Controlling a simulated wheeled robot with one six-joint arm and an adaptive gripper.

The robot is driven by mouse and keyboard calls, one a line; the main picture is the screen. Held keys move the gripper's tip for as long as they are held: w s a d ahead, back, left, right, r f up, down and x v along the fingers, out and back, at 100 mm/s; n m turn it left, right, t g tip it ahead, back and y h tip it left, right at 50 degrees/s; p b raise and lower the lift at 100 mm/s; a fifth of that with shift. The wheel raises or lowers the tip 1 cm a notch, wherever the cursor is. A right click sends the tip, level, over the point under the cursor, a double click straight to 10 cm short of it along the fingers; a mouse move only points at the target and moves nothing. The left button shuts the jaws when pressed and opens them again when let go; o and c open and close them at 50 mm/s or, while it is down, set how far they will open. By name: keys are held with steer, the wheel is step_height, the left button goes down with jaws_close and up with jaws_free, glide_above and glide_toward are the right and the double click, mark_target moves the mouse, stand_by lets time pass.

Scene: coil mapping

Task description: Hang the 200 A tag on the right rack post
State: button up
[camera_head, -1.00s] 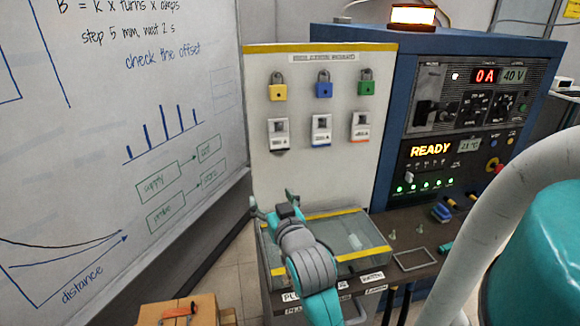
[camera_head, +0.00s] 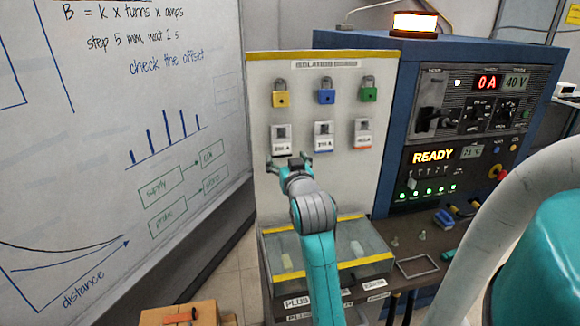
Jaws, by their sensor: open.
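Three small tags hang in a row on the white isolation board (camera_head: 340,195). The left tag (camera_head: 281,137) has a black-edged label, the middle tag (camera_head: 323,136) a blue-edged one, and the right tag (camera_head: 362,134) an orange-edged one. The printed numbers are too small to read surely, so I cannot tell which is 200 A. My gripper (camera_head: 288,162) is open and empty, its fingers spread just below the left tag. I cannot tell if they touch it. Two small pale pegs (camera_head: 422,236) stand on the bench; I cannot tell whether either is the right rack post.
Yellow (camera_head: 280,98), blue (camera_head: 326,96) and green (camera_head: 368,94) padlocks hang above the tags. A clear yellow-edged box (camera_head: 362,262) sits below the board. A blue power cabinet (camera_head: 385,140) stands right, and a whiteboard (camera_head: 110,130) left. A wire frame (camera_head: 416,267) lies on the bench.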

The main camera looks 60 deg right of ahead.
mark_target(282, 146)
steer(key=shift+x, duration=3.3)
steer(key=c, duration=0.9)
steer(key=shift+r, duration=0.5)
steer(key=shift+a, duration=0.2)
steer(key=v, duration=0.7)
steer(key=shift+s+r, duration=0.15)
steer(key=shift+r, duration=0.15)
